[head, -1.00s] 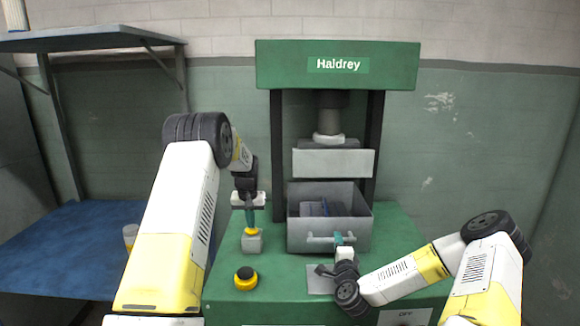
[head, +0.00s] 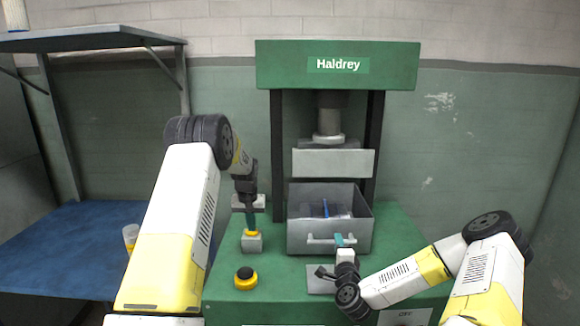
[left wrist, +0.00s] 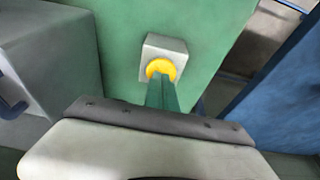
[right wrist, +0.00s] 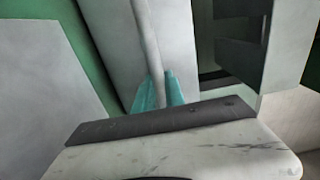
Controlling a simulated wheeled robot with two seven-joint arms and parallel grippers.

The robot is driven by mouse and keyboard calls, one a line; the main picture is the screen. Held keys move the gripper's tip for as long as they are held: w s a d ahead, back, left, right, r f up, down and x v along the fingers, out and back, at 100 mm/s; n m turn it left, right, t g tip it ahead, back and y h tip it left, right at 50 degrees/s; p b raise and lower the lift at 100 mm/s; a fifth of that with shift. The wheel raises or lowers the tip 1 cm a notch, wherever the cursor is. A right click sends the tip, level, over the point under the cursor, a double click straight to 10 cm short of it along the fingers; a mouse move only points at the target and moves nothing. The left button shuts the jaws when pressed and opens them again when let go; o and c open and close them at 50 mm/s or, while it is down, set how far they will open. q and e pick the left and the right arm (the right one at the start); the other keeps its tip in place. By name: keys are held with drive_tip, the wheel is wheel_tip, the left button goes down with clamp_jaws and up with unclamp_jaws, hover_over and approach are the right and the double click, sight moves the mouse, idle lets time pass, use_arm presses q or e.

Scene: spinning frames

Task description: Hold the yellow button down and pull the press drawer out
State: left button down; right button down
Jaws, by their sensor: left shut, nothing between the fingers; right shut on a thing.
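The yellow button (head: 252,233) sits on a small grey box (head: 252,245) on the green bench. My left gripper (head: 251,221) is shut and empty, pointing down with its tips at the button. The left wrist view shows the tips (left wrist: 161,90) against the yellow button (left wrist: 162,68); how far it is pressed cannot be told. The grey press drawer (head: 305,232) stands out in front of the press, its open top visible, with blue items (head: 332,210) inside. My right gripper (head: 345,241) is shut on the drawer's handle bar (head: 318,239); the bar also shows in the right wrist view (right wrist: 146,38).
The green Haldrey press (head: 270,70) stands behind the drawer, its pale plate (head: 333,163) above it. A black-and-yellow knob (head: 246,279) is on the bench near the left gripper. A blue table (head: 60,250) with a cup (head: 130,236) is at left.

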drive_tip(key=shift+s+f, duration=0.1)
drive_tip(key=shift+s, duration=1.95)
use_arm(q)
drive_tip(key=shift+w+v, duration=0.25)
drive_tip(key=shift+v, duration=0.75)
drive_tip(key=shift+w+v, duration=0.25)
drive_tip(key=shift+v, duration=0.7)
drive_tip(key=shift+w+v, duration=0.2)
drive_tip(key=shift+v, duration=0.8)
drive_tip(key=shift+s+r, duration=0.1)
drive_tip(key=shift+r, duration=0.1)
drive_tip(key=s+r, duration=0.3)
drive_tip(key=s, duration=0.3)
drive_tip(key=shift+s, duration=0.4)
use_arm(e)
drive_tip(key=c, duration=1.2)
unclamp_jaws()
drive_tip(key=shift+o, duration=0.2)
